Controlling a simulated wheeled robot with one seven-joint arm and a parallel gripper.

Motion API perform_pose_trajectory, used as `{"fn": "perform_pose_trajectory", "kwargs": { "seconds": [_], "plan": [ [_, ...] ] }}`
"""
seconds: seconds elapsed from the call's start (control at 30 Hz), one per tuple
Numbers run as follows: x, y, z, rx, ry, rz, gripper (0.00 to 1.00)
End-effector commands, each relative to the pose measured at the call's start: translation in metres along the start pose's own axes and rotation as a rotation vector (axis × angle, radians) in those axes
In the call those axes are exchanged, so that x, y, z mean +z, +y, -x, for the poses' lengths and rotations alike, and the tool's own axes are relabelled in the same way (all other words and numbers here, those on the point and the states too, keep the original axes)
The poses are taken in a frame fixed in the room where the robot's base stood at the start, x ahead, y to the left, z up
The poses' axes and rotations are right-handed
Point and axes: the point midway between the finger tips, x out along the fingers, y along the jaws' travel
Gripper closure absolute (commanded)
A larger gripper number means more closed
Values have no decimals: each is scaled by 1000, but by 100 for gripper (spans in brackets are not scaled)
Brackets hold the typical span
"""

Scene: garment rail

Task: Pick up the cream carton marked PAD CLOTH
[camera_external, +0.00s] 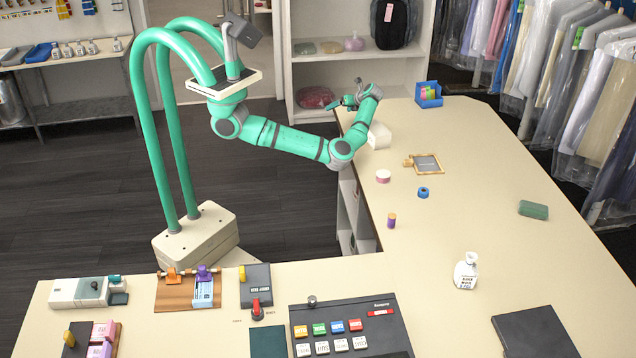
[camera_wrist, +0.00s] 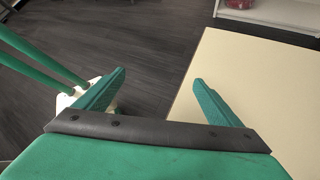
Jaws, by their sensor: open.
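A plain cream-white box (camera_external: 379,135) sits on the counter near its left edge, below my forearm and wrist in the external view. It may be the PAD CLOTH carton, but no marking is readable. My gripper (camera_external: 338,103) is up and left of the box, around the counter's far left corner and pointing away from the box. In the wrist view my gripper (camera_wrist: 159,79) is open and empty, its two fingers wide apart over the counter edge and the dark floor. The box does not show in the wrist view.
The counter (camera_external: 470,190) carries a blue bin (camera_external: 428,95), a framed pad (camera_external: 427,164), tape rolls, a green block (camera_external: 533,210) and a white bottle (camera_external: 466,271). Bagged garments hang at the right. White shelves (camera_external: 345,70) stand behind. The counter corner in the wrist view is bare.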

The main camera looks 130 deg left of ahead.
Motion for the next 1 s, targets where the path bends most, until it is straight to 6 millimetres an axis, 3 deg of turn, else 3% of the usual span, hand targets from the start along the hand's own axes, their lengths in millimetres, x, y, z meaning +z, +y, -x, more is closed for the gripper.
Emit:
{"fn": "perform_pose_trajectory", "kwargs": {
  "seconds": [0.17, 0.33, 0.5, 0.6, 0.77, 1.0],
  "plan": [
    [-17, -28, 36, -92, 273, 63, 12],
    [-35, -52, 92, -191, 529, 72, 12],
    [-53, -64, 152, -282, 735, 28, 12],
    [-58, -67, 176, -317, 804, 4, 12],
    [-64, -69, 186, -336, 841, -12, 12],
    [-86, -77, 167, -332, 840, -13, 12]
  ]
}}
